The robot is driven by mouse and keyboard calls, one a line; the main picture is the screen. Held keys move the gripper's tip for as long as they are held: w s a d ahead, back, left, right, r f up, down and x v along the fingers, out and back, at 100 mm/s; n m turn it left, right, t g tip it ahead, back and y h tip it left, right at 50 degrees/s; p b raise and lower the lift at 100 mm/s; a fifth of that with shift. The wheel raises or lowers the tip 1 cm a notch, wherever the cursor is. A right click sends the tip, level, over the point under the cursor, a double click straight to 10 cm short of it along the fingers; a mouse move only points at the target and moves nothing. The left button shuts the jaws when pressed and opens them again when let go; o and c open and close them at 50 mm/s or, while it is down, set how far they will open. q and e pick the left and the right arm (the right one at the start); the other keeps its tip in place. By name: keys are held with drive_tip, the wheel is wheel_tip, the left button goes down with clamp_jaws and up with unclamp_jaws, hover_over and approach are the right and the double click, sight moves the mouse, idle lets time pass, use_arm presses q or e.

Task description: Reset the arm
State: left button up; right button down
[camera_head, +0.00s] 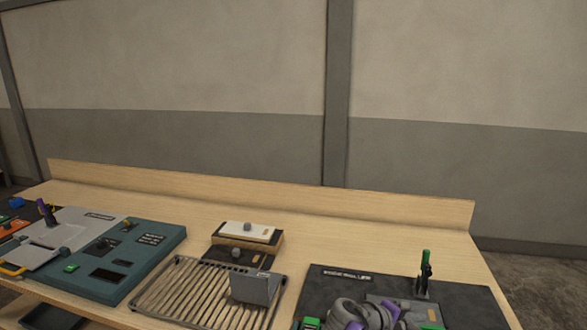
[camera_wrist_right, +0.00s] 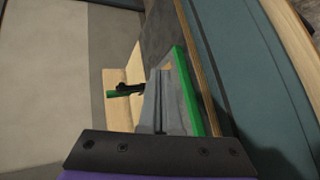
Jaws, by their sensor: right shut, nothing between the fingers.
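My right arm with its gripper (camera_head: 385,314), grey and purple, shows at the bottom right of the head view, low over a dark console panel (camera_head: 325,285). In the right wrist view the grey fingers of my right gripper (camera_wrist_right: 161,73) are together and hold nothing. A black lever with a green handle (camera_head: 426,262) stands upright on the dark panel, behind and to the right of the gripper. This lever also shows in the right wrist view (camera_wrist_right: 125,89), beside the fingers and apart from them. I do not make out my left gripper.
A slatted metal rack (camera_head: 190,290) with a grey box-like piece (camera_head: 255,289) lies mid-table. Behind it is a small box with a white top (camera_head: 247,232). A teal console (camera_head: 150,255) is at the left. A low wooden ledge (camera_head: 260,193) runs along the back, with bare wood before it.

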drive_tip(key=s+a+f+m+y, duration=0.2)
drive_tip(key=s+a+f+y, duration=0.1)
drive_tip(key=s, duration=0.5)
drive_tip(key=s+a+f+m+y+p, duration=0.1)
drive_tip(key=s+a+f+m+y, duration=0.1)
drive_tip(key=s, duration=0.6)
drive_tip(key=s+a+f+m+y+p, duration=0.1)
drive_tip(key=s+a+f+m+y, duration=0.1)
drive_tip(key=s+a+f+y, duration=0.2)
drive_tip(key=s+a+y, duration=0.1)
drive_tip(key=s+y, duration=0.2)
drive_tip(key=s, duration=0.2)
drive_tip(key=shift+a+f, duration=0.15)
drive_tip(key=shift+f, duration=0.05)
drive_tip(key=shift+s, duration=0.1)
